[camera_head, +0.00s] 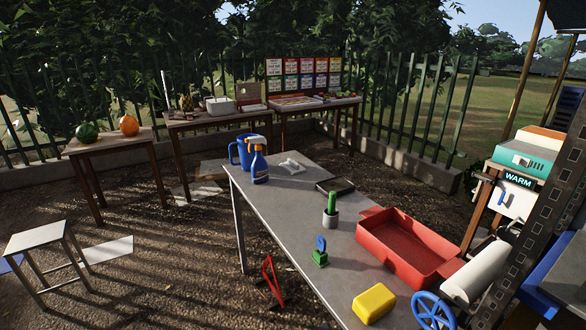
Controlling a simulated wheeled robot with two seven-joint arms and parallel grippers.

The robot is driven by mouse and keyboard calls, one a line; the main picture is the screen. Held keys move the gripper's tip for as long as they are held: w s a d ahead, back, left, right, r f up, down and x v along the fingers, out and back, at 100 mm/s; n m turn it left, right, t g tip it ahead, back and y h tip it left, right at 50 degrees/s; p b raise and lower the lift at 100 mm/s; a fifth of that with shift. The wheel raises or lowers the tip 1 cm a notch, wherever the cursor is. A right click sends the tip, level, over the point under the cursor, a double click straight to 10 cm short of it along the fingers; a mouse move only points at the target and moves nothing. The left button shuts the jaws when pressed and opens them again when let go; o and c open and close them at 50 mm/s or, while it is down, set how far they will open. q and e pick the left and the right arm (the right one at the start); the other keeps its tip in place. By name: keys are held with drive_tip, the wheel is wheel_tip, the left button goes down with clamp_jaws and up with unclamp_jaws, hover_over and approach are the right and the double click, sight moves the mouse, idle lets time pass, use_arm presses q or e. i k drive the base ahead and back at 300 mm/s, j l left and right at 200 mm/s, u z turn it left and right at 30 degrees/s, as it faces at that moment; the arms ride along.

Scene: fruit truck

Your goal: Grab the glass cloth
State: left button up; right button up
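A small white crumpled thing (292,166), which looks like a cloth, lies on the grey table (290,215) near its far end. It is too small to tell for certain that it is the glass cloth. A blue spray bottle with a white and orange head (259,167) stands upright just left of it, apart from it. A blue jug (240,152) stands behind the bottle. Neither of my grippers is in view.
A dark tray (335,187), a potted cactus (331,212), a red bin (405,246), a green-and-blue item (320,252) and a yellow block (374,303) are on the same table. A white stool (38,237) stands left. A machine marked WARM (515,185) is at right.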

sight(292, 167)
drive_tip(key=i+j+z, duration=0.35)
drive_tip(key=j, duration=0.2)
drive_tip(key=i+j+z, duration=0.2)
drive_tip(key=j+z, duration=0.15)
drive_tip(key=j, duration=0.25)
drive_tip(key=i+j+z, duration=0.15)
drive_tip(key=j+z, duration=0.25)
drive_tip(key=j, duration=0.3)
drive_tip(key=j+z, duration=0.35)
drive_tip(key=j, duration=0.3)
drive_tip(key=j+z, duration=0.35)
drive_tip(key=j, duration=0.4)
drive_tip(key=k+j+z, duration=0.15)
drive_tip(key=j+z, duration=0.2)
drive_tip(key=j, duration=0.35)
drive_tip(key=k+j+z, duration=0.2)
drive_tip(key=j+z, duration=0.15)
drive_tip(key=j, duration=0.35)
drive_tip(key=k+j+z, duration=0.35)
drive_tip(key=j, duration=0.25)
drive_tip(key=i, duration=0.05)
